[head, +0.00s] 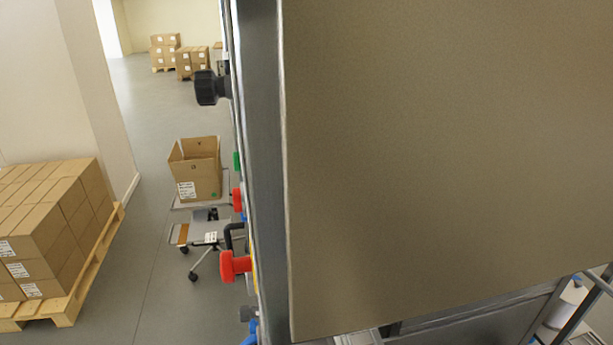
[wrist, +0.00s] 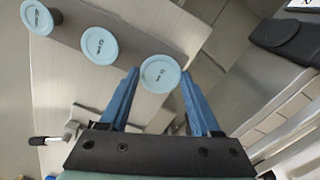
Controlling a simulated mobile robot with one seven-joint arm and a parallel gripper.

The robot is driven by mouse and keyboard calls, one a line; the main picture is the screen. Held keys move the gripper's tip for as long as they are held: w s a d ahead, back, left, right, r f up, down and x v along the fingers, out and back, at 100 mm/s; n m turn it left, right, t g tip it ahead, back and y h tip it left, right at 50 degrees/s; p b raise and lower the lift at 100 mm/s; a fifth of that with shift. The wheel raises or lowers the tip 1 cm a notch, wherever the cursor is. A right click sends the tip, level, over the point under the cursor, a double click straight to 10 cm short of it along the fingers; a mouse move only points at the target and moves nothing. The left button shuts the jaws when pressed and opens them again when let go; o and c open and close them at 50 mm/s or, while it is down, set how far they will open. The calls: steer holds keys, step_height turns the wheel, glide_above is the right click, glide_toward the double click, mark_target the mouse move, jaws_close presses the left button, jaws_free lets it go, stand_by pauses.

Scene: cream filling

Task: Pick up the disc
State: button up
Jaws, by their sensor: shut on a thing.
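In the wrist view, a pale blue round disc (wrist: 160,66) with small dark print lies between the tips of my gripper's two blue fingers. My gripper (wrist: 159,76) is shut on this disc, with one finger at each side of it. Two like discs, a middle one (wrist: 100,45) and a far one (wrist: 37,17), stand in a row to the upper left, apart from my fingers. The head view shows neither the discs nor my gripper; a large panel fills most of it.
In the head view, the brown-grey panel (head: 450,150) blocks the right side. Red knobs (head: 235,264) stick out from the frame's left edge. An open carton (head: 197,170) stands on a wheeled stand. Stacked boxes (head: 60,220) sit on a pallet at left. Grey floor between is clear.

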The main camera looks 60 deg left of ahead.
steer(key=c, duration=0.4)
steer(key=shift+r, duration=0.1)
